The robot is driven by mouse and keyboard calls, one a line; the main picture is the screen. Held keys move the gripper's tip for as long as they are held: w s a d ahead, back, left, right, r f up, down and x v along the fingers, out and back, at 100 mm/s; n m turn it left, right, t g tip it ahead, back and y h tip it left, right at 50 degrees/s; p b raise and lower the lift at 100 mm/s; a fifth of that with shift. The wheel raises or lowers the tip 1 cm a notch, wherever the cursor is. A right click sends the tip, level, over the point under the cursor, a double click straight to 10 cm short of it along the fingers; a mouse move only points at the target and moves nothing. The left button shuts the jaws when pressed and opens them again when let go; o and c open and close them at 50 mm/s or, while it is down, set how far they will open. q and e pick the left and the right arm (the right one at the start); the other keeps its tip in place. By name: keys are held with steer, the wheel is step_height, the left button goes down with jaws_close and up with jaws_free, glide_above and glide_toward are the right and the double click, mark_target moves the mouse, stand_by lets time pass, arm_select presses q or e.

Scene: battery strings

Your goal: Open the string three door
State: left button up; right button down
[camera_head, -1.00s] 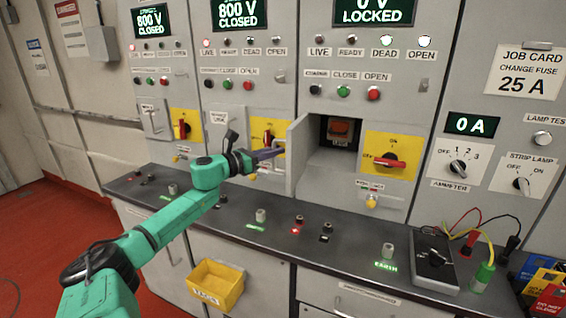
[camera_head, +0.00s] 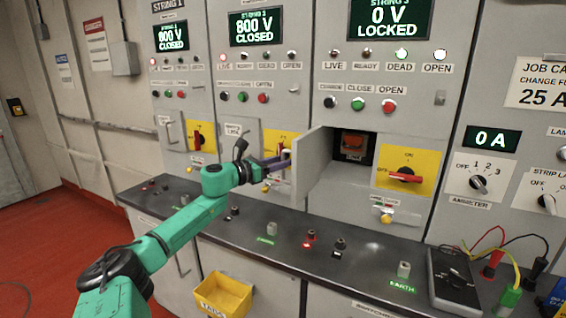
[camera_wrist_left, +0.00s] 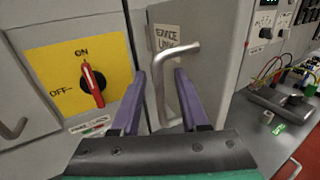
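The string three door (camera_head: 312,166) is a grey panel standing open, swung out to the left of its compartment. An orange-fronted part (camera_head: 354,145) shows inside the compartment. The door's bent metal handle (camera_wrist_left: 163,85) is on its outer face, and it also shows in the head view (camera_head: 287,156). My left gripper (camera_wrist_left: 161,90) has its purple fingers spread, one on each side of the handle, with gaps visible. In the head view the left gripper (camera_head: 277,163) is at the door's outer face. My right gripper is in neither view.
A yellow panel with a red rotary switch (camera_head: 405,175) is right of the compartment. A dark counter (camera_head: 250,228) with small posts and lamps runs below. A black box with leads (camera_head: 453,280) stands at its right. A yellow bin (camera_head: 222,296) hangs below.

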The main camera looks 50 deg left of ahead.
arm_select(q)
steer(key=shift+s+f, duration=0.1)
steer(key=shift+f, duration=0.05)
steer(key=s+a+b, duration=0.2)
steer(key=s, duration=1.2)
steer(key=shift+s, duration=0.1)
